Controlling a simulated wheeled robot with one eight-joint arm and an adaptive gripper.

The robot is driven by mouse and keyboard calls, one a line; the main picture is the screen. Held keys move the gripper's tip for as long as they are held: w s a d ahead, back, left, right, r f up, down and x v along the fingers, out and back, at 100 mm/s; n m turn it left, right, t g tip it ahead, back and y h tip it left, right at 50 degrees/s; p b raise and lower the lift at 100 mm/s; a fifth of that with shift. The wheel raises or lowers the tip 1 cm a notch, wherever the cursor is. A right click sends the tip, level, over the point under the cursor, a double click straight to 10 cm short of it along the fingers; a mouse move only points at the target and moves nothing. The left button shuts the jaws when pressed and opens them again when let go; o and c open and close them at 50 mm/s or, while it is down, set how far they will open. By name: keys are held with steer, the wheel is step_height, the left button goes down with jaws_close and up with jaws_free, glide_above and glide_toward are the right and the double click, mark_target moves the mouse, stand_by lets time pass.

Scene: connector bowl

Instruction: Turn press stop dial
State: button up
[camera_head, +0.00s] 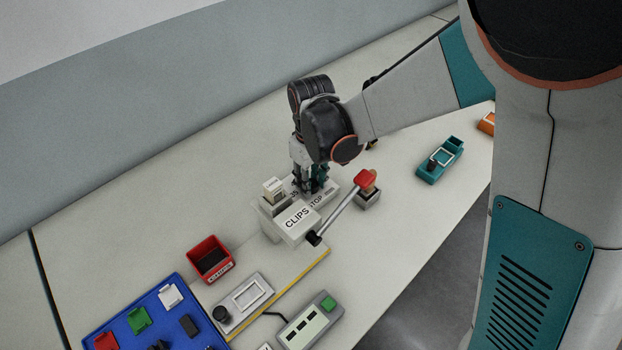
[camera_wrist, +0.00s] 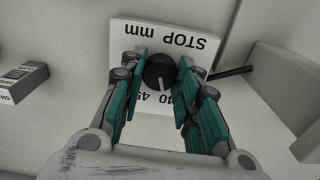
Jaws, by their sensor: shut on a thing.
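The press stop dial (camera_wrist: 160,72) is a round black knob with a white pointer line, set on a white plate (camera_wrist: 205,44) marked "STOP mm" with numbers along its edge. My gripper (camera_wrist: 161,78) has its teal fingers on both sides of the knob and is shut on it. In the head view my gripper (camera_head: 312,186) points down onto the plate behind the white press block marked "CLIPS" (camera_head: 297,218). The knob itself is hidden there by the fingers. Part of the number scale is covered by the fingers in the wrist view.
A red bin (camera_head: 209,258), a blue tray (camera_head: 190,345) and a control box with a green button (camera_head: 328,304) lie in front. A teal fixture (camera_head: 439,160) stands right. The table behind is clear.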

steer(key=m, duration=0.4)
steer(key=shift+m, duration=2)
steer(key=o, duration=1.1)
steer(key=shift+r, duration=0.1)
step_height(320, 180, up, 7)
steer(key=shift+r, duration=0.15)
